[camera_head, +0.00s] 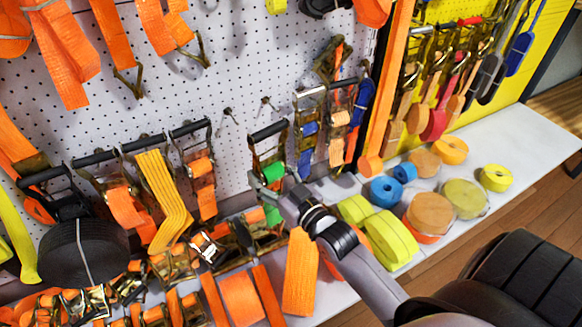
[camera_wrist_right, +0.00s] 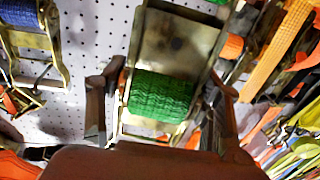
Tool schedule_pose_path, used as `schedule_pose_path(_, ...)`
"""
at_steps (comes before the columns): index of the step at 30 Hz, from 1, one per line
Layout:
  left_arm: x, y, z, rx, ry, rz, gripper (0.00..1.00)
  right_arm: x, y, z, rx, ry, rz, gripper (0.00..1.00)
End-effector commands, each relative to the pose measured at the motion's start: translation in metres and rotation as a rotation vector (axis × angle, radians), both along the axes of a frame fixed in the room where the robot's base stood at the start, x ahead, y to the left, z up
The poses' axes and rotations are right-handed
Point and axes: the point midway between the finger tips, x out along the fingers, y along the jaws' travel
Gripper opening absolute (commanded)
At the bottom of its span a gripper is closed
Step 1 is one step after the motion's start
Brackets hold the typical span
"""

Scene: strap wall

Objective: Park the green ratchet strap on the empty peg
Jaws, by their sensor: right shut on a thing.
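The green ratchet strap (camera_head: 272,173) has a metal ratchet frame, a black handle bar and a green webbing roll. It is upright in front of the white pegboard. In the right wrist view its green roll (camera_wrist_right: 160,97) sits between my two fingers. My right gripper (camera_head: 284,184) is shut on the strap's metal frame, one finger on each side. Two bare pegs show on the board, one up and left of the strap (camera_head: 228,112) and one just above it (camera_head: 267,102). I cannot tell whether the strap touches the board. My left gripper is not in view.
Ratchets with orange webbing (camera_head: 201,168) hang left of the strap; blue and orange ones (camera_head: 309,128) hang close on its right. Below, a white shelf (camera_head: 525,137) carries webbing rolls, including yellow-green ones (camera_head: 391,240), and several ratchets. An orange upright (camera_head: 388,85) stands further right.

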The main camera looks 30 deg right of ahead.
Motion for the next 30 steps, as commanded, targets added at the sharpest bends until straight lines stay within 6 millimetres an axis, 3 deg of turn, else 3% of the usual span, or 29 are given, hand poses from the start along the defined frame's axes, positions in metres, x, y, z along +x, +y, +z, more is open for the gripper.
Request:
schedule_pose_path(3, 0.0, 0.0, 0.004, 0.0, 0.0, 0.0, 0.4, 0.018, 0.019, 0.004, -0.011, -0.01, 0.054, 0.0)
schedule_pose_path(7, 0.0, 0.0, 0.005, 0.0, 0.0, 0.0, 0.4, 0.026, 0.03, 0.001, -0.018, -0.008, 0.082, 0.0)
schedule_pose_path(24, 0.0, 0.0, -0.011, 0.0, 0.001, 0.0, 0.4, 0.049, 0.03, -0.002, -0.018, -0.007, 0.086, 0.0)
schedule_pose_path(30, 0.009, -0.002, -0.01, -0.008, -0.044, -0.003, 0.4, 0.051, 0.03, -0.002, -0.018, -0.008, 0.086, 0.0)
